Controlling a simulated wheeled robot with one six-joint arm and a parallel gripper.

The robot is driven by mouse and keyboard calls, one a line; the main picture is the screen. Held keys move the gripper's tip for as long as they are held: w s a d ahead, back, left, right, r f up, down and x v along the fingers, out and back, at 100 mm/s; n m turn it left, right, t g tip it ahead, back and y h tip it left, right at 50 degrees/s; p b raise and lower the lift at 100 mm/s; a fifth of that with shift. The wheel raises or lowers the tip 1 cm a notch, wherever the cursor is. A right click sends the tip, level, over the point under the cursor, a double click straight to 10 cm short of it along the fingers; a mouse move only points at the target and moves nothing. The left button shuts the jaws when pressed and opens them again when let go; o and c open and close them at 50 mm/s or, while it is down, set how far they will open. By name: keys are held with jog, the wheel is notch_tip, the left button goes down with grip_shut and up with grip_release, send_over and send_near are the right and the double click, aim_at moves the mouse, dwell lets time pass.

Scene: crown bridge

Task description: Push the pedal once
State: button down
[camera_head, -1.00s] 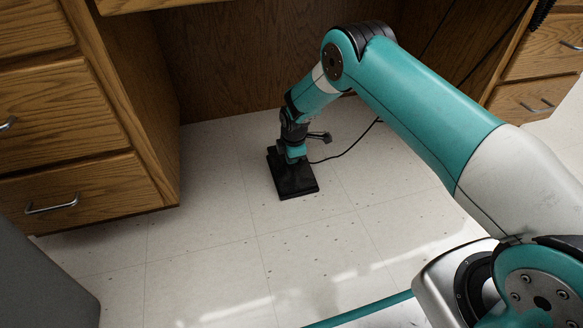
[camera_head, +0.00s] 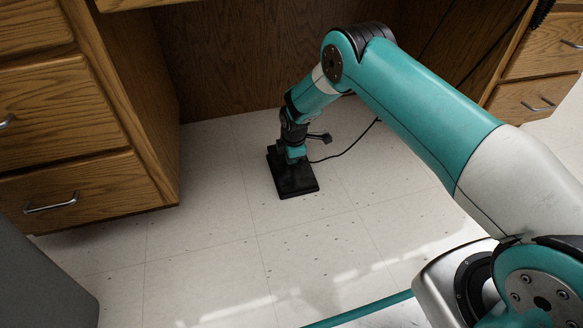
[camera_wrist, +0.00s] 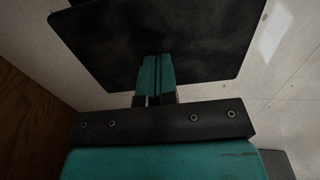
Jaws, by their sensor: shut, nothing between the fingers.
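The black pedal (camera_head: 297,182) lies on the tiled floor in front of the desk's knee space. In the head view my gripper (camera_head: 293,160) points down over the rear part of the pedal, and its tip is dark against it, so contact is hard to tell. In the wrist view the pedal (camera_wrist: 205,50) fills the upper middle as a dark plate, and the teal fingers (camera_wrist: 156,72) are shut together with nothing between them, their tips over the plate.
A thin black cable (camera_head: 345,150) runs from the pedal back toward the right. Wooden drawers (camera_head: 75,185) stand on the left and more drawers (camera_head: 530,95) on the right. The pale floor (camera_head: 200,250) in front of the pedal is clear.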

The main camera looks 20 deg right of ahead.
aim_at(293, 168)
jog(key=shift+w+f+b, duration=0.1)
jog(key=shift+f+b, duration=0.4)
jog(key=shift+f, duration=0.2)
jog(key=shift+f, duration=0.15)
dwell(0.3)
jog(key=r+p, duration=0.4)
jog(key=s+r+p, duration=0.1)
jog(key=r+p, duration=0.2)
jog(key=shift+r, duration=0.1)
dwell(0.3)
jog(key=shift+s, duration=0.1)
dwell(0.5)
